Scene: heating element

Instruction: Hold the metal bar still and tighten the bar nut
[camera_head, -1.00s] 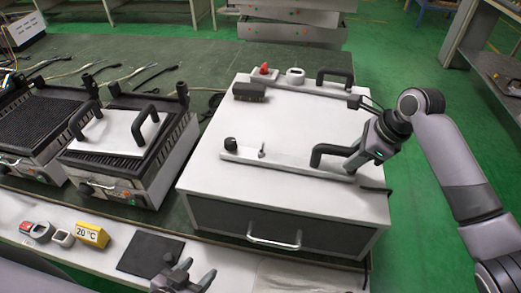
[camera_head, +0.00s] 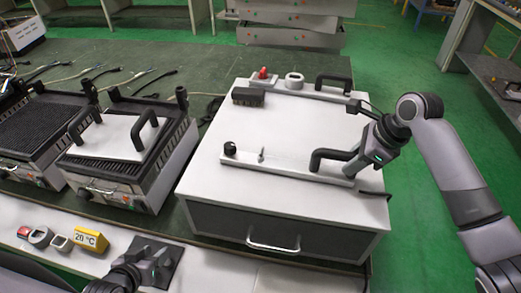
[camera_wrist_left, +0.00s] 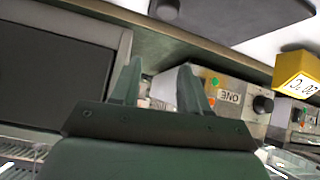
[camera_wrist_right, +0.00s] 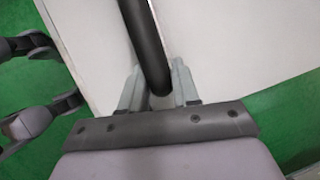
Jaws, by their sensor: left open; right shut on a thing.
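The metal bar (camera_head: 285,169) lies flat along the front of the white box top. A round black knob (camera_head: 230,148) stands at its left end and a small upright metal piece (camera_head: 261,155) beside it; I cannot tell which is the bar nut. A black handle (camera_head: 318,158) rises from the bar's right part. My right gripper (camera_head: 354,167) is at that handle's right end, shut on it; the black handle (camera_wrist_right: 146,45) shows between its fingers in the right wrist view. My left gripper (camera_head: 160,262) is open and empty over the dark mat, left of the box; its fingers (camera_wrist_left: 158,78) show apart.
The box (camera_head: 270,225) has a front drawer handle. Its top also carries a dark brush-like block (camera_head: 248,97), a red button (camera_head: 263,74) and a rear handle (camera_head: 333,83). Grills (camera_head: 125,150) stand left. A yellow 20 °C sign (camera_head: 90,237) stands on the front ledge.

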